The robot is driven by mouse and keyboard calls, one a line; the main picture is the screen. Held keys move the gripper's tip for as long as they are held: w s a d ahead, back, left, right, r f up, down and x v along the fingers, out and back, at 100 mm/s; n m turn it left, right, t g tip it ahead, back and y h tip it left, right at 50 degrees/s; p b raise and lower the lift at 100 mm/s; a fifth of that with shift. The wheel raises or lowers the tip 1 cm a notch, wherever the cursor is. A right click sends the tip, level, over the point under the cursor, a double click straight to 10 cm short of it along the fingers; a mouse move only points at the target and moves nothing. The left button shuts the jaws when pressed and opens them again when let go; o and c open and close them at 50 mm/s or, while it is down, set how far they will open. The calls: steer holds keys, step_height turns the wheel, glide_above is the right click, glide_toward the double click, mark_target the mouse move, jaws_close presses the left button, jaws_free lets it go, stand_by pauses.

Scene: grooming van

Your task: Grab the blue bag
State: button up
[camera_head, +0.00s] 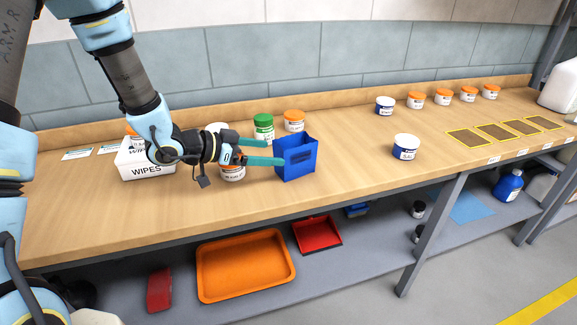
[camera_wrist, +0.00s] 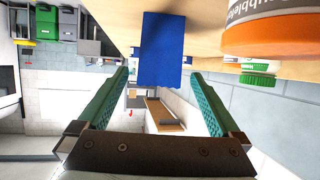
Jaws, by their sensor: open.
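In the wrist view, the bag (camera_wrist: 161,50) appears ahead of and between the open fingers of my gripper (camera_wrist: 161,85). I cannot tell whether a finger touches the bag. Nothing is held.
A green-lidded jar (camera_head: 264,127) and an orange-lidded jar (camera_head: 294,121) stand behind the bag. Another jar (camera_head: 233,172) is under my wrist. A wipes box (camera_head: 146,170) is at left. A blue-labelled tub (camera_head: 406,147) stands right, with clear bench between.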

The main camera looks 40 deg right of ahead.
mark_target(278, 153)
steer(key=p+x, duration=0.1)
steer(key=x, duration=0.3)
steer(key=shift+p+x, duration=1.25)
steer(key=shift+x, duration=1.3)
steer(key=c, duration=1.3)
steer(key=shift+o, duration=0.2)
steer(key=shift+r, duration=0.1)
